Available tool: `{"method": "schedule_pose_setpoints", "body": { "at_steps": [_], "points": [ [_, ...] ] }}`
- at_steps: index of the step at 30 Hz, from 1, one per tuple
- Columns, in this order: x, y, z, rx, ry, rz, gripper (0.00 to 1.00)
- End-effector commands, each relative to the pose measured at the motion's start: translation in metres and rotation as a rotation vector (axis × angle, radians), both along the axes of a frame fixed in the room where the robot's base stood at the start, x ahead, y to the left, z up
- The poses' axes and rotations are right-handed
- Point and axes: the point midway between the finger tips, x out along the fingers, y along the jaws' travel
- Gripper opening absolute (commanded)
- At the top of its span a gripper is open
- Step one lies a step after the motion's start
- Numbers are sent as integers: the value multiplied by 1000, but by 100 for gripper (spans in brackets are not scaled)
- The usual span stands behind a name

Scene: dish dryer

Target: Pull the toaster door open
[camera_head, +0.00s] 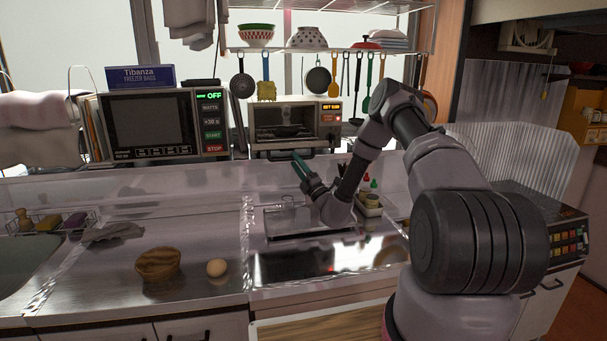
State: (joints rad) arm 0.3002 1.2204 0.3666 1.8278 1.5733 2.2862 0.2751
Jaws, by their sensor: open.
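The toaster (332,132) is a pale metal oven on the ledge behind the counter. It has a dark front window and a control panel with small lit displays on its right. Its door (262,145) faces me; I cannot clearly tell whether it is fully shut. My gripper (300,163), with teal fingers, is just in front of and below the toaster, pointing up toward its lower front edge. The gripper is open, with nothing visible between its fingers. Whether a finger touches the door is too small to tell.
A microwave (150,125) with a freezer-bag box (140,76) on top stands left of the toaster. Utensils and pans (318,80) hang above it. Small bottles (369,185) stand right of my gripper. A wooden bowl (158,264) and an egg (217,267) sit on the front counter.

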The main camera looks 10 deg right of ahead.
Motion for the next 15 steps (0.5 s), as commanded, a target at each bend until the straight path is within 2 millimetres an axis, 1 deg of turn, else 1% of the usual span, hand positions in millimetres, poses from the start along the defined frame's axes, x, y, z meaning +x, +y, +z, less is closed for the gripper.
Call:
{"method": "schedule_pose_setpoints", "body": {
  "at_steps": [1,6,10,15],
  "points": [
    [-9,-6,-7,4,7,-2,50],
    [-32,-17,-23,2,4,-1,50],
    [-43,-22,-30,2,3,-1,50],
    [-48,-24,-33,1,0,0,50]
  ]
}}
